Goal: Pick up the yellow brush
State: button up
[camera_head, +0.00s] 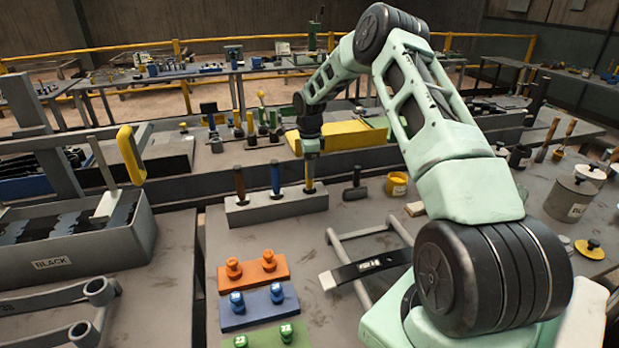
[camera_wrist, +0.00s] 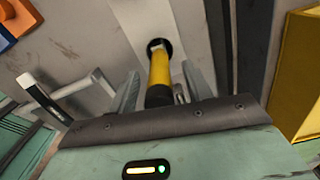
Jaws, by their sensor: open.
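The yellow brush (camera_head: 310,182) stands upright at the right end of a grey holder block (camera_head: 275,207), with its lower end hidden in a hole. A dark-red handle (camera_head: 240,184) and a blue handle (camera_head: 275,179) stand in the same block. My gripper (camera_head: 311,151) is directly above the yellow brush, pointing down. In the wrist view the yellow brush (camera_wrist: 160,70) shows between the two open fingers of my gripper (camera_wrist: 161,92), its dark top end close to the palm. I cannot tell whether either finger touches it.
A black hammer-like tool (camera_head: 355,185) and a yellow cup (camera_head: 397,184) are right of the holder. A yellow tray (camera_head: 345,135) is behind. Orange, blue and green blocks (camera_head: 252,270) with knobs lie in front. A grey BLACK-labelled bin (camera_head: 90,260) stands left.

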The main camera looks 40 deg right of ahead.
jog(key=shift+f, duration=0.9)
jog(key=shift+c, duration=0.3)
jog(key=c, duration=1)
